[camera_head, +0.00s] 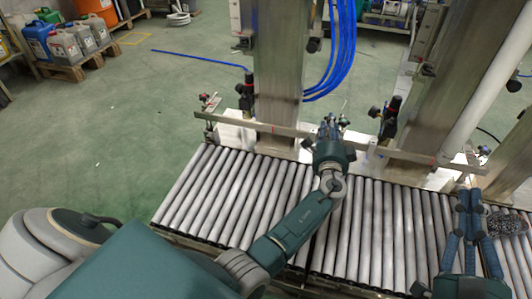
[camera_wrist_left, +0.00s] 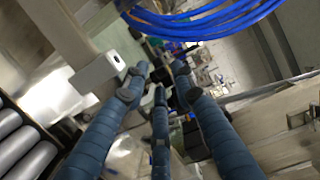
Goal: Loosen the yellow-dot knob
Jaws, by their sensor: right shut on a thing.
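My left gripper (camera_head: 330,124) reaches over the rollers to the long guide rail (camera_head: 265,126), in front of the machine posts. In the left wrist view its blue fingers (camera_wrist_left: 160,75) stand apart, with a gap between their tips; I see nothing clearly held. My right gripper (camera_head: 469,190) is at the rail's right end, its fingers closed on a small rail-end part that they mostly hide. A black knob (camera_head: 374,112) stands behind the rail, right of my left gripper. I cannot make out a yellow dot on any knob.
The roller conveyor (camera_head: 225,195) fills the space before the rail. Steel posts (camera_head: 278,70) stand behind it, with blue hoses (camera_head: 342,45) hanging between them. A dark mesh-like thing (camera_head: 508,222) is beside my right gripper. Jerrycans (camera_head: 65,45) stand far left; green floor is open there.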

